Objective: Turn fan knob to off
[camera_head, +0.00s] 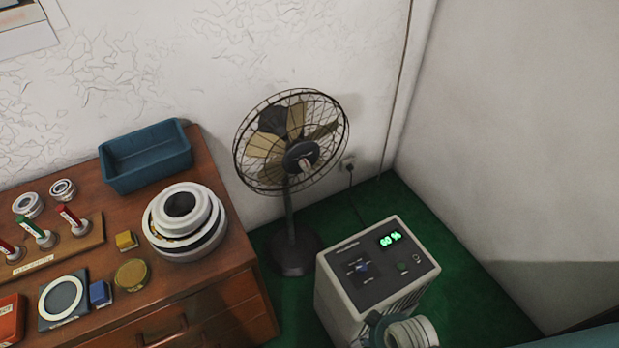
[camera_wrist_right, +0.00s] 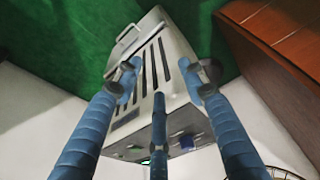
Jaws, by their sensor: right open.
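A pale box-shaped appliance (camera_head: 338,285) stands on the green floor. Its dark sloping top panel (camera_head: 385,285) has a green lit display (camera_head: 390,239) and a small blue knob (camera_head: 362,267). The knob's pointer setting is too small to read. In the right wrist view the appliance (camera_wrist_right: 178,75) appears turned over, with its vent slots facing me and a blue knob (camera_wrist_right: 182,143) on the panel low in the picture. My right gripper (camera_wrist_right: 160,75) is open, its blue fingers spread in front of the vented side, apart from the knob. My left gripper is not in view.
A standing fan (camera_head: 290,142) with a wire cage is behind the appliance, by the wall. A wooden cabinet (camera_head: 235,300) at the left carries a blue bin (camera_head: 146,157), white rings (camera_head: 184,222) and small blocks. Green floor (camera_head: 470,290) is clear at the right.

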